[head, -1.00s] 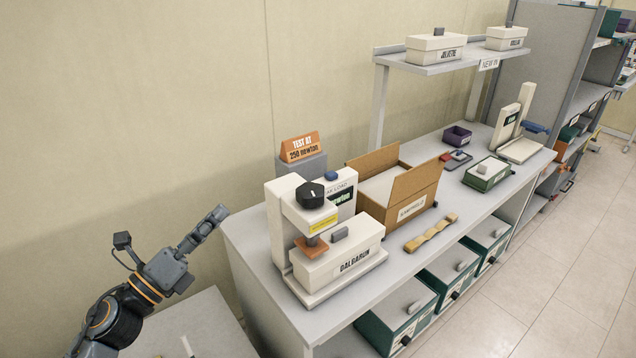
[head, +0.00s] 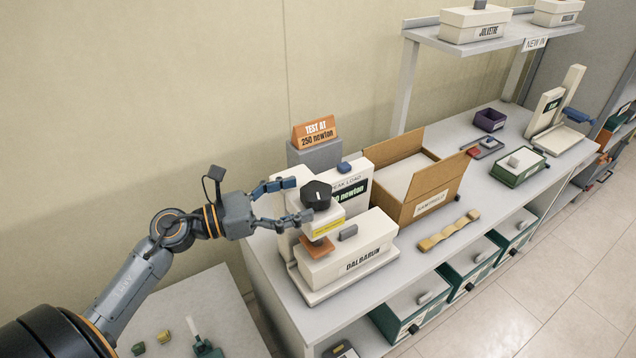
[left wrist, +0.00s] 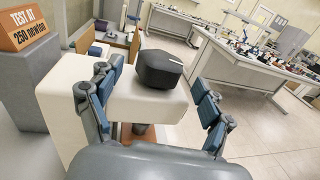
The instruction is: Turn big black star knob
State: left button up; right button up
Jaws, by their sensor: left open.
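The big black star knob (head: 316,194) sits on top of the cream press head of the tester (head: 297,245). A white shoebox labelled DALBARUN (head: 345,262) stands on the tester's base, under an orange pad (head: 317,247). My left gripper (head: 290,202) is open at the left of the knob, its fingers spread to either side. In the left wrist view the knob (left wrist: 160,69) lies ahead between the two fingers, apparently untouched. A white mark shows on its edge. My right gripper is not in view.
An orange sign (head: 314,131) reading TEST AT 250 newton stands on a grey block behind the tester. A display unit (head: 347,187) and an open cardboard box (head: 428,192) stand to the right. A tan insole-like strip (head: 449,231) lies on the bench.

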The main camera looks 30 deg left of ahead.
aim_at(313, 190)
pick_arm(q)
jog(key=p+x, duration=0.1)
jog(key=x, duration=0.3)
jog(key=shift+s+r, duration=0.1)
jog(key=shift+r, duration=0.1)
jog(key=shift+w+d+f, duration=0.15)
jog(key=shift+w+d, duration=0.1)
jog(key=shift+w, duration=0.1)
jog(key=c, duration=1.2)
jog(key=shift+s+n+p, duration=0.1)
jog(key=shift+n+p, duration=0.2)
jog(key=shift+p, duration=0.3)
jog(key=n+t+y+p, duration=0.1)
jog(key=y+p, duration=0.1)
jog(key=n+t+y+p, duration=0.1)
jog(key=p, duration=0.1)
jog(key=shift+r+y+p, duration=0.25)
jog(key=shift+y+p, duration=0.15)
jog(key=shift+f+n+t, duration=0.15)
jog(key=shift+n+t, duration=0.15)
jog(key=shift+n, duration=0.1)
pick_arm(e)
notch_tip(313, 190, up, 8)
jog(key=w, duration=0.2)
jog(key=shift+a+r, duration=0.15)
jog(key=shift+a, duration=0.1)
pick_arm(q)
jog(key=shift+f, duration=0.1)
